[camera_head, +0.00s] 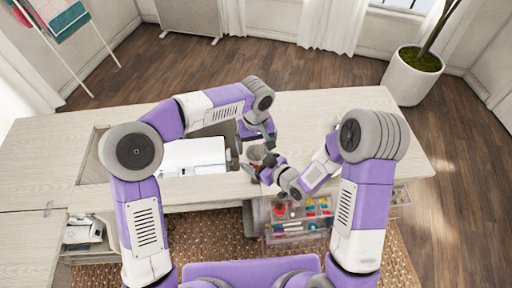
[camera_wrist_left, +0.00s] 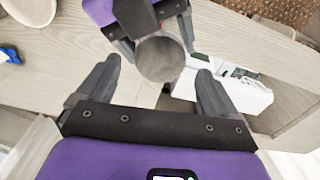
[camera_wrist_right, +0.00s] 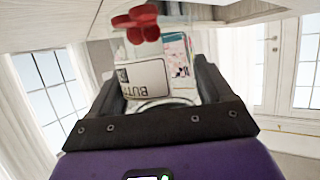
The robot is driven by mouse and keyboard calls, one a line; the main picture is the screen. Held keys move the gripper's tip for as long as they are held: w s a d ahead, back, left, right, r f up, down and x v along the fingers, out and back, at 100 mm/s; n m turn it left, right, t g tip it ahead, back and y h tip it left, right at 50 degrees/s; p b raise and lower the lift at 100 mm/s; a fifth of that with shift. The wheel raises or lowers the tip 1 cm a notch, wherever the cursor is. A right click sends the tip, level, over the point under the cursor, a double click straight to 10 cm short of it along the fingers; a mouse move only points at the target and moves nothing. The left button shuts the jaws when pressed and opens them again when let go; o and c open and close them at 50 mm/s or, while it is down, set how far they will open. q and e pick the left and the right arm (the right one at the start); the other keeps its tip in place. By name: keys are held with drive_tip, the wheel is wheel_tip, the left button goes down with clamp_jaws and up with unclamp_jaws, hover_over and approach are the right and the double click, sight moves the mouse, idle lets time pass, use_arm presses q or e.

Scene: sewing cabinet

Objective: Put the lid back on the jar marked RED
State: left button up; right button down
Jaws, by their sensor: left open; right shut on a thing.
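My left gripper (camera_wrist_left: 155,85) is open and empty, facing that end with a gap. No label reading RED is legible.
A white sewing machine (camera_head: 193,155) sits in the table's recess, left of the grippers. An open clear drawer (camera_head: 300,228) with colourful items lies below the front edge. A white dish (camera_wrist_left: 30,8) and a blue object (camera_wrist_left: 10,54) lie on the table.

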sight(256, 162)
use_arm(q)
drive_tip(key=shift+r, duration=0.9)
drive_tip(key=shift+c, duration=0.3)
drive_tip(key=shift+r+n, duration=1.7)
drive_tip(key=shift+r, duration=0.05)
drive_tip(key=shift+f, duration=0.15)
drive_tip(key=shift+f, duration=3.95)
drive_tip(key=shift+c, duration=0.4)
